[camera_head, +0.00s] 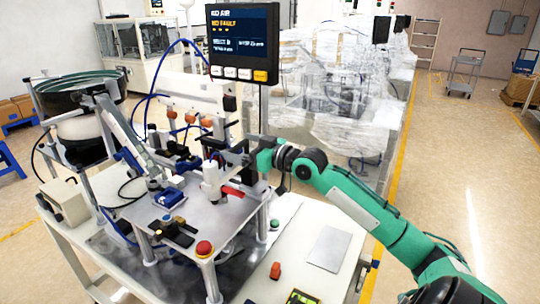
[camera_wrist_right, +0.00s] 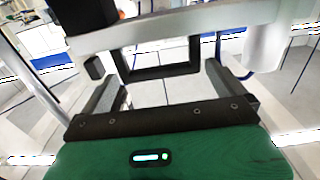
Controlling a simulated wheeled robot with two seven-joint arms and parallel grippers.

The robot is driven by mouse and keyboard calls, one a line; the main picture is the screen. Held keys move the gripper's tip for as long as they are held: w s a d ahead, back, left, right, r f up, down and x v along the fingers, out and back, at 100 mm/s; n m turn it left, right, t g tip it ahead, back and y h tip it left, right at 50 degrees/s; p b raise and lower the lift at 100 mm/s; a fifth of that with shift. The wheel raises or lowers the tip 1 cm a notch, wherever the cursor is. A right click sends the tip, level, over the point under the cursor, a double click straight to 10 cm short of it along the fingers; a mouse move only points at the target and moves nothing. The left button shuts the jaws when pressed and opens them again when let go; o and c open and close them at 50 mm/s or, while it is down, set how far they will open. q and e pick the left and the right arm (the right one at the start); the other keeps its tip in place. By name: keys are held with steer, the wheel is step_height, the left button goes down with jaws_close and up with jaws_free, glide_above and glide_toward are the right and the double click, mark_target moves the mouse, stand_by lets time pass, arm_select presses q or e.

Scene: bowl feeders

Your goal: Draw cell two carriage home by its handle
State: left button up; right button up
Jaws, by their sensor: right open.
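In the wrist view a black U-shaped handle (camera_wrist_right: 162,73) hangs from a pale grey bar (camera_wrist_right: 180,30), which I take for part of the carriage. My right gripper (camera_wrist_right: 158,70) is open, with one finger on each side of the handle. Both fingers look apart from it, and depth is hard to judge. In the head view my right gripper (camera_head: 245,158) is at the right side of the machine, behind the metal plate (camera_head: 235,208). There the handle is too small to make out. My left gripper is not in view.
A screen with buttons (camera_head: 242,45) stands above the machine. A white cylinder with a red lever (camera_head: 212,182) and a red stop button (camera_head: 204,248) are on the plate. The bowl feeder (camera_head: 75,100) is at left. Bench room is free near the grey sheet (camera_head: 328,248).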

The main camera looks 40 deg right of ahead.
arm_select(q)
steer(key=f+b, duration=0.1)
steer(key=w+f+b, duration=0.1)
steer(key=b, duration=0.1)
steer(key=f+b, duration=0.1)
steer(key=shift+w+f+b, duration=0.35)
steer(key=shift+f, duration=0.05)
arm_select(e)
steer(key=v, duration=1.3)
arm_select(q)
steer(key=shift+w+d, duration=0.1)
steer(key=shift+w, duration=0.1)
arm_select(e)
steer(key=shift+s+d, duration=0.1)
